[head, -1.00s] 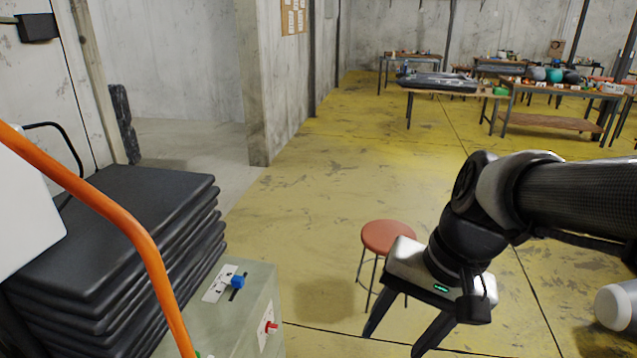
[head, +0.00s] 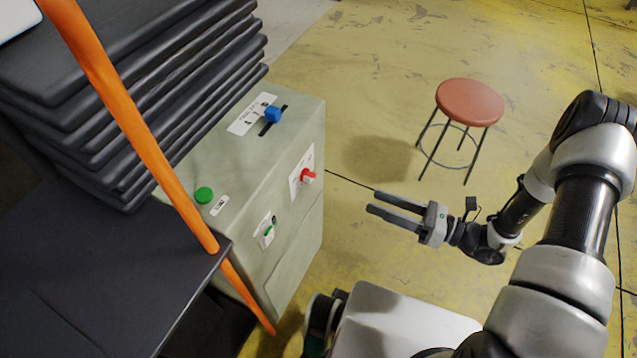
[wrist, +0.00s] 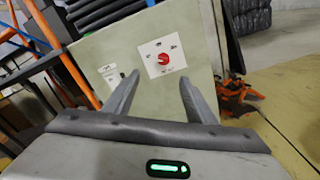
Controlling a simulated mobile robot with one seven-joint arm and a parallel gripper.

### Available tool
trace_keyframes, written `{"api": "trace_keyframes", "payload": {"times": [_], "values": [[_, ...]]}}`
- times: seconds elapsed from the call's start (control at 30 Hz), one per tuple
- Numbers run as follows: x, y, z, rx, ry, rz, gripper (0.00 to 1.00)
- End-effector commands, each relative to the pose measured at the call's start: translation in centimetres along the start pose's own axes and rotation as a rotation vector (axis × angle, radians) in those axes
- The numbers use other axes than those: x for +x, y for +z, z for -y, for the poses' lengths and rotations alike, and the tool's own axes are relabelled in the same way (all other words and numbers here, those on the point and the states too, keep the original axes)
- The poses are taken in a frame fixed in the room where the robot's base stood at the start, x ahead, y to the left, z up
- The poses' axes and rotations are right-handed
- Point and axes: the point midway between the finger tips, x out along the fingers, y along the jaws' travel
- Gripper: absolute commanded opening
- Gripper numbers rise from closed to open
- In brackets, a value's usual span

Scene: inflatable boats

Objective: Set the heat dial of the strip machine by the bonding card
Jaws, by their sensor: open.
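The strip machine (head: 245,160) is a grey-green cabinet at the middle left of the head view. On its front side are a red dial (head: 308,176) on a white plate and a smaller switch with a green part (head: 267,231). On its top are a blue slider knob (head: 273,114) and a green button (head: 203,195). My gripper (head: 388,203) is open and empty, to the right of the machine and apart from it, pointing toward it. In the wrist view the red dial (wrist: 164,59) shows beyond and between the fingers; its marks are too small to read. No bonding card can be made out.
A stack of black pads (head: 130,90) stands beside the machine at left. An orange bar (head: 130,115) crosses in front of it. A red-topped stool (head: 470,102) stands on the yellow floor behind my gripper. The floor between stool and machine is clear.

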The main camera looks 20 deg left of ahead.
Motion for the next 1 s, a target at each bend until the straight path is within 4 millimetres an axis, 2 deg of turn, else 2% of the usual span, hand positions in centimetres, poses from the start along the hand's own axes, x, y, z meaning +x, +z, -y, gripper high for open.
{"api": "trace_keyframes", "payload": {"times": [0.07,0.27,0.8,1.0], "values": [[0.1,-0.9,0.5,0.024,-0.014,0.018,0.51],[2.3,-0.9,0.5,0.030,-0.014,0.022,0.51],[13.8,-0.8,0.7,0.026,-0.012,0.019,0.51],[16.5,-0.6,0.8,0.026,-0.015,0.020,0.51]]}}
